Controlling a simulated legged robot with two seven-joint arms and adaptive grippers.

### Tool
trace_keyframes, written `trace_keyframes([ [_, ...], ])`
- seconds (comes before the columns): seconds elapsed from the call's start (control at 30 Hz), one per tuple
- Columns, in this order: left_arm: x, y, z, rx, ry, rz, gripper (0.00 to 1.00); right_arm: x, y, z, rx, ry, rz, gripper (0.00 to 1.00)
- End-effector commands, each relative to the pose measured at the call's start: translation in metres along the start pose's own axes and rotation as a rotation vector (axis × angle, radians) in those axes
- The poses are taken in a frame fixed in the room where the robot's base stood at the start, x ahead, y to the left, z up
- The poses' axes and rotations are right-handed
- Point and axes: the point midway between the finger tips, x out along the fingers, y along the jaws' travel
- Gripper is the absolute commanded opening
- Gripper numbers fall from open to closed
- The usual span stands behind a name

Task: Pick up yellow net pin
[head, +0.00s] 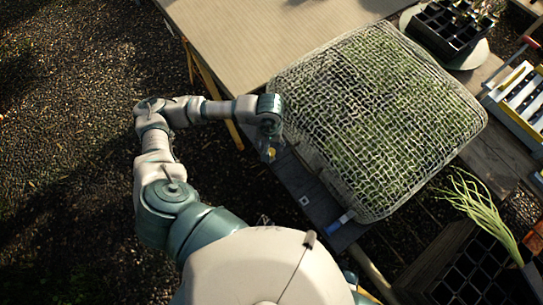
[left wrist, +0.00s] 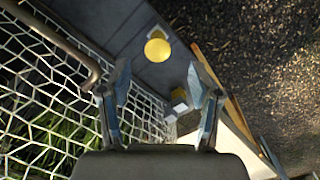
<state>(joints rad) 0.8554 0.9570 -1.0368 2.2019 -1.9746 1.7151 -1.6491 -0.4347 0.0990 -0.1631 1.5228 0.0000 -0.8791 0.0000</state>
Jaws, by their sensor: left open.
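The yellow net pin shows in the left wrist view as a round yellow head (left wrist: 157,50) on a grey board, beyond the fingertips and roughly centred between them. My left gripper (left wrist: 157,75) is open and empty, with its fingers on either side of the line to the pin. In the head view my left gripper (head: 268,150) points down at the left corner of the netted tray, and a small yellow spot shows beside it. The gap between gripper and pin is hard to judge. My right gripper is not in view.
A white net (head: 375,120) on a frame covers green seedlings; its bent rim tube is close to the left finger in the wrist view. A blue clip (head: 341,219) sits at the near edge. A tan tabletop (head: 255,35) lies behind, dark gravel (head: 70,130) at left.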

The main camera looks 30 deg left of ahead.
Motion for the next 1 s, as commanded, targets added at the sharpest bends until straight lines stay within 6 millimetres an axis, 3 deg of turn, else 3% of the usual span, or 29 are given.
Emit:
trace_keyframes([
  [0.27, 0.026, -0.001, -0.001, -0.001, -0.003, 0.001, 0.63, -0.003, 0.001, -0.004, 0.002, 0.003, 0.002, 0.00],
  [0.5, 0.062, 0.003, -0.003, -0.001, -0.003, 0.002, 0.63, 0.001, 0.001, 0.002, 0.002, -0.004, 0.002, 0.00],
  [0.8, 0.070, 0.003, -0.003, 0.000, -0.001, 0.003, 0.63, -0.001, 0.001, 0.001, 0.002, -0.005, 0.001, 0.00],
  [0.83, 0.070, 0.003, -0.003, 0.000, -0.001, 0.003, 0.61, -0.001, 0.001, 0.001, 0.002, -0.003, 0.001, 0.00],
  [1.0, 0.070, 0.003, -0.003, 0.000, -0.001, 0.004, 0.18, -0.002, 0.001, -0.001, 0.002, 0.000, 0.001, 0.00],
])
